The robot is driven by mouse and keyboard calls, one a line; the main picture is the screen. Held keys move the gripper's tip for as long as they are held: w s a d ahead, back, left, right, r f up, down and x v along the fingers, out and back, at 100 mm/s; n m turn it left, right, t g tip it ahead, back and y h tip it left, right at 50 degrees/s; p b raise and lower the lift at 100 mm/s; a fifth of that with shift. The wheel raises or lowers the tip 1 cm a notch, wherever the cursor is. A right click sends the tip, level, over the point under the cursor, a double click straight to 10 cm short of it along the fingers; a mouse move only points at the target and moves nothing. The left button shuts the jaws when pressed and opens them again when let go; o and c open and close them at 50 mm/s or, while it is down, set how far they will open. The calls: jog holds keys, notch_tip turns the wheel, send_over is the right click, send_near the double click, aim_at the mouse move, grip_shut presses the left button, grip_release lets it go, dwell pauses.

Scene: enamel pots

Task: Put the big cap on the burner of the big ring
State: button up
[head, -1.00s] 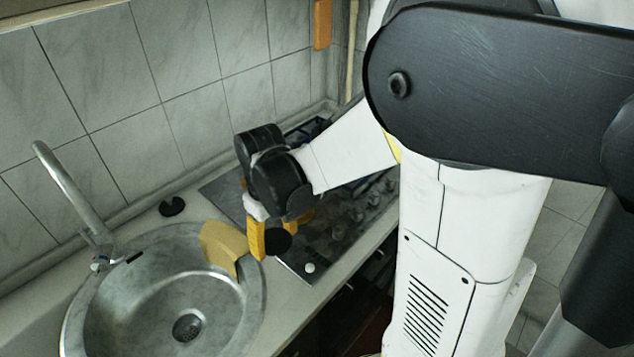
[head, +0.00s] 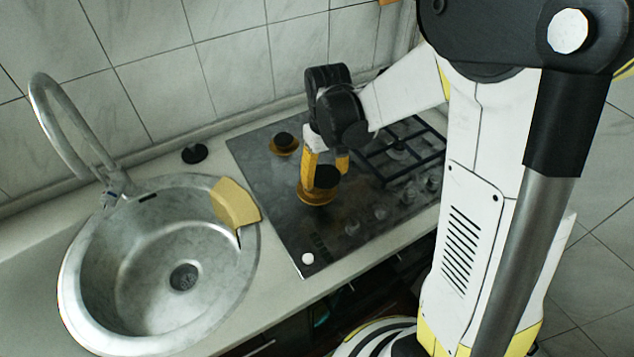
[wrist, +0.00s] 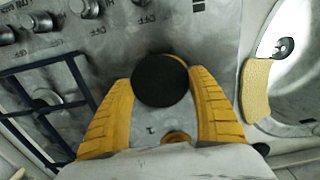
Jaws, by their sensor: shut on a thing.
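My gripper (head: 327,165) is shut on a large black round cap (wrist: 160,80), which sits between its yellow fingers. In the head view the dark cap (head: 327,177) is over the front brass burner (head: 314,197) of the hob. The burner's brass edge shows just below the cap. I cannot tell whether cap and burner touch. The back burner (head: 284,148) is brass with a dark top. A smaller-looking black disc (head: 194,153) lies on the counter behind the sink.
The steel sink (head: 90,290) with its tap (head: 60,130) is left of the hob (head: 285,215). A yellow sponge (head: 234,203) lies over its rim. A dark pan grate (head: 400,150) and several knobs (head: 380,212) are to the right.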

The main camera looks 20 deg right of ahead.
aim_at(317, 166)
jog(key=w+f, duration=0.1)
jog(key=w+a+f, duration=0.1)
jog(key=w, duration=0.1)
jog(key=shift+w+f+b, duration=0.1)
jog(key=shift+w+b, duration=0.1)
jog(key=shift+b, duration=0.15)
jog(key=shift+f+b, duration=0.85)
jog(key=shift+f, duration=1.1)
jog(key=shift+f, duration=0.1)
jog(key=o, duration=1.3)
jog(key=shift+c, duration=0.2)
